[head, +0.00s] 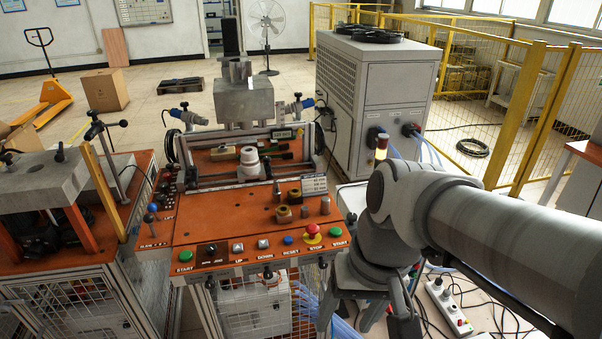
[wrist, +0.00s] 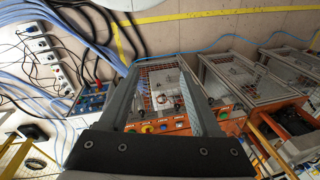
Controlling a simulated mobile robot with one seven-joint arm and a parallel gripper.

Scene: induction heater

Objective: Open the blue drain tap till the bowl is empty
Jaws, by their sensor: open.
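I cannot pick out the blue drain tap or its bowl with certainty in either view. In the head view, a small yellowish cup-like part (head: 381,152) shows under a dark blue fitting on the front of the grey chiller cabinet (head: 385,100); whether it is the bowl I cannot tell. My gripper hangs low in front of the cabinet, right of the press bench, and its tips are unclear there. In the wrist view my gripper (wrist: 158,66) is open, with nothing between its two fingers. It points down toward a bench with coloured buttons.
The orange press bench (head: 215,240) with buttons stands left of my arm. A white power strip (head: 448,307) and loose cables lie on the floor at the right. Yellow mesh fencing (head: 530,110) bounds the right side. Blue hoses (wrist: 85,35) run across the wrist view's upper left.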

